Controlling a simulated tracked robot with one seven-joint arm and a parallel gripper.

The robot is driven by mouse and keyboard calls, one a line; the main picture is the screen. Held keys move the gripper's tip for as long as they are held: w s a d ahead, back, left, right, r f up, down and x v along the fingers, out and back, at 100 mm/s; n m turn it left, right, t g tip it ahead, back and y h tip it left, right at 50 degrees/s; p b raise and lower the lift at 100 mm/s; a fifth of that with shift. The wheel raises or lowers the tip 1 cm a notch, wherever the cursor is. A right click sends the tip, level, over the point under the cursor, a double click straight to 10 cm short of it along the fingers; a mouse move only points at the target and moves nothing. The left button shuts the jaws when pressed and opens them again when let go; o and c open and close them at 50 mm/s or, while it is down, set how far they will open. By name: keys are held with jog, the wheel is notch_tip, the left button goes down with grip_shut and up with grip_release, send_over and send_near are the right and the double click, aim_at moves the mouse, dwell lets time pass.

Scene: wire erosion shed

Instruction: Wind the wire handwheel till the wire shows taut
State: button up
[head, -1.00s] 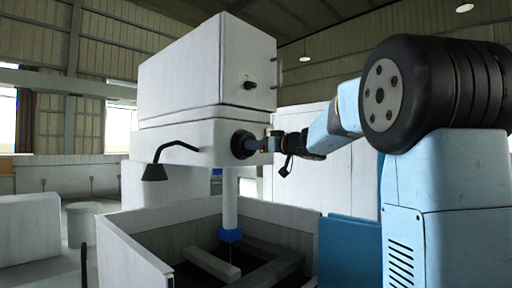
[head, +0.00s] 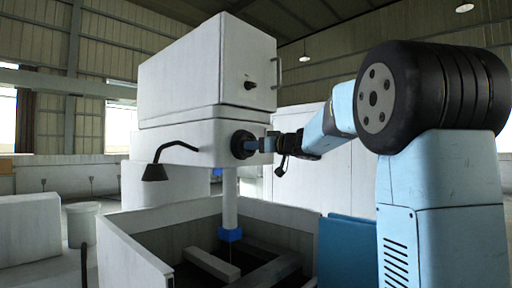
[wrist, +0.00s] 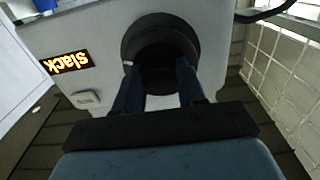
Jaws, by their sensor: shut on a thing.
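The wire handwheel (head: 240,145) is a dark round wheel on the right side of the white machine head (head: 190,140). It also shows in the wrist view (wrist: 133,45) as a black ring with a dark middle. My gripper (head: 257,145) is at the wheel. In the wrist view its two dark blue fingers (wrist: 158,75) reach into the wheel and are shut on it; their tips are lost in the dark. A lit display (wrist: 66,62) beside the wheel reads "slack". The wire itself cannot be made out.
A pale button block (wrist: 86,98) sits below the display. A black lamp (head: 155,172) juts from the machine's left. Below is an open walled tank (head: 130,250) with a white column (head: 230,200). A blue panel (head: 346,245) stands at the tank's right.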

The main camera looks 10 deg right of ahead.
jog(key=shift+c, duration=0.8)
jog(key=shift+m, duration=3.7)
jog(key=o, duration=1.1)
jog(key=shift+c, duration=0.2)
